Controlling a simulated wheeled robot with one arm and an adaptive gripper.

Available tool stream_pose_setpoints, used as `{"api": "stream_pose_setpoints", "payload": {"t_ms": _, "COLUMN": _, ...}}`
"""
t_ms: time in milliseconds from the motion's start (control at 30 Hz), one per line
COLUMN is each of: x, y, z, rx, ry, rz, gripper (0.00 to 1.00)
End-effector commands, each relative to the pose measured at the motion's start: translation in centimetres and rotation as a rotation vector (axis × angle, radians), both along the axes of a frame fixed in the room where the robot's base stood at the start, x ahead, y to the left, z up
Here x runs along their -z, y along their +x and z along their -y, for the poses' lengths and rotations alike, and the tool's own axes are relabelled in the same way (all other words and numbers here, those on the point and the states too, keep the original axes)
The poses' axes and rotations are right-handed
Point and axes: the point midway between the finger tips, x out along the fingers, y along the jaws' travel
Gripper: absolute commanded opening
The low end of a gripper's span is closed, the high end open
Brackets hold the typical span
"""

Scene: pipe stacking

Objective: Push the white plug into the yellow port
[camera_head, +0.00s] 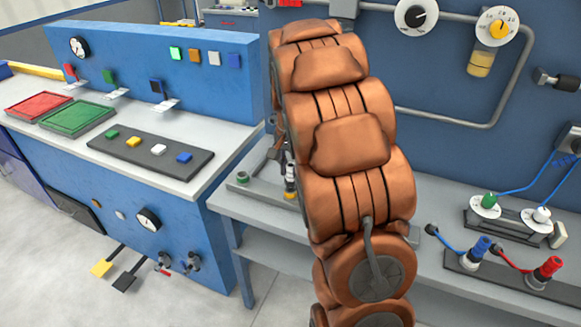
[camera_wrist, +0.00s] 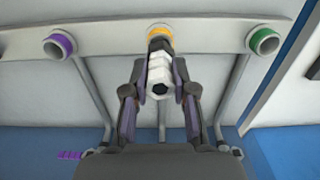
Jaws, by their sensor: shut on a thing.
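The white plug (camera_wrist: 161,78), with a faceted body, is held between the two fingers of my gripper (camera_wrist: 160,85) in the wrist view. My gripper is shut on it. The yellow port (camera_wrist: 159,31) is a ring on the grey rail, directly beyond the plug and in line with it. A dark part shows between the white body and the yellow ring; I cannot tell whether the plug's tip is inside the port. In the head view my arm hides most of this area, and the plug is not clear there.
A purple port (camera_wrist: 58,45) sits left on the same rail, a green port (camera_wrist: 264,41) right. In the head view, blue (camera_head: 481,249) and red (camera_head: 546,270) connectors stand on the bench at right. A blue panel (camera_head: 190,70) stands at left.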

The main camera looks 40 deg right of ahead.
Motion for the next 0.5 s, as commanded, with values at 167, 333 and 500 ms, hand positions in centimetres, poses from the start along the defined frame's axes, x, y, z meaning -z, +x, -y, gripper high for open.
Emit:
{"api": "stream_pose_setpoints", "payload": {"t_ms": 167, "x": -0.02, "y": 0.01, "z": 0.01, "rx": 0.000, "ry": 0.000, "rz": 0.000, "gripper": 0.00}}
{"api": "stream_pose_setpoints", "payload": {"t_ms": 333, "x": 0.11, "y": 0.00, "z": 0.00, "rx": 0.000, "ry": 0.000, "rz": 0.000, "gripper": 0.00}}
{"api": "stream_pose_setpoints", "payload": {"t_ms": 500, "x": 0.44, "y": -0.01, "z": -0.01, "rx": 0.000, "ry": 0.000, "rz": 0.000, "gripper": 0.00}}
